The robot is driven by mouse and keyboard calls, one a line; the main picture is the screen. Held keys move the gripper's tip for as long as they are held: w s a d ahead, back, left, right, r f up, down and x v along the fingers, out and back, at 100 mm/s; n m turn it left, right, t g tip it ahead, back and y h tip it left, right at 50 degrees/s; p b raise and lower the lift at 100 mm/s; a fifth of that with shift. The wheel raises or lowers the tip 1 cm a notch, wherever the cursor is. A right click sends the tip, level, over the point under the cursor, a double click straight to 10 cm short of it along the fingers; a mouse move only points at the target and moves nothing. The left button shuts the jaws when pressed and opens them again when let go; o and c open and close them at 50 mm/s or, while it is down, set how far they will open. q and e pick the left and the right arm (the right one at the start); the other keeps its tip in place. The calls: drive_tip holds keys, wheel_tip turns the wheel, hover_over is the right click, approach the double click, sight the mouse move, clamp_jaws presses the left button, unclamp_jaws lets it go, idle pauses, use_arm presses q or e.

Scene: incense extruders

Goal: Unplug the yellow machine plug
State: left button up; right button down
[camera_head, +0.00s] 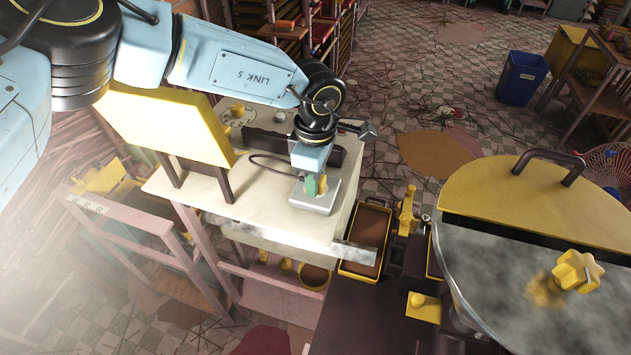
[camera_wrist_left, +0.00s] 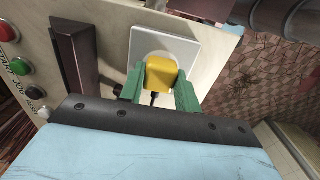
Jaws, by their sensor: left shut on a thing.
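The yellow plug (camera_wrist_left: 161,75) sits in front of the round recess of a white square socket plate (camera_wrist_left: 190,48) in the left wrist view. My left gripper (camera_wrist_left: 160,84) has a green finger on each side of the plug and is shut on it. A dark cord (camera_wrist_left: 153,99) hangs from the plug. In the head view, my left gripper (camera_head: 316,184) points down over the socket plate (camera_head: 312,201) on the pale machine top. Only a bit of yellow shows between its fingers there. I cannot tell how deep the plug sits. My right gripper is not in view.
A dark upright bar (camera_wrist_left: 73,58) and red (camera_wrist_left: 8,31) and green (camera_wrist_left: 20,67) buttons share the panel. A slanted yellow board (camera_head: 165,122) stands left of the wrist. A large drum with a yellow lid (camera_head: 500,195) stands at right. Air above the socket's right side is open.

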use_arm(q)
clamp_jaws()
drive_tip(key=shift+r, duration=0.2)
drive_tip(key=shift+r+p, duration=1.3)
drive_tip(key=shift+r, duration=1.5)
drive_tip(key=shift+d, duration=0.1)
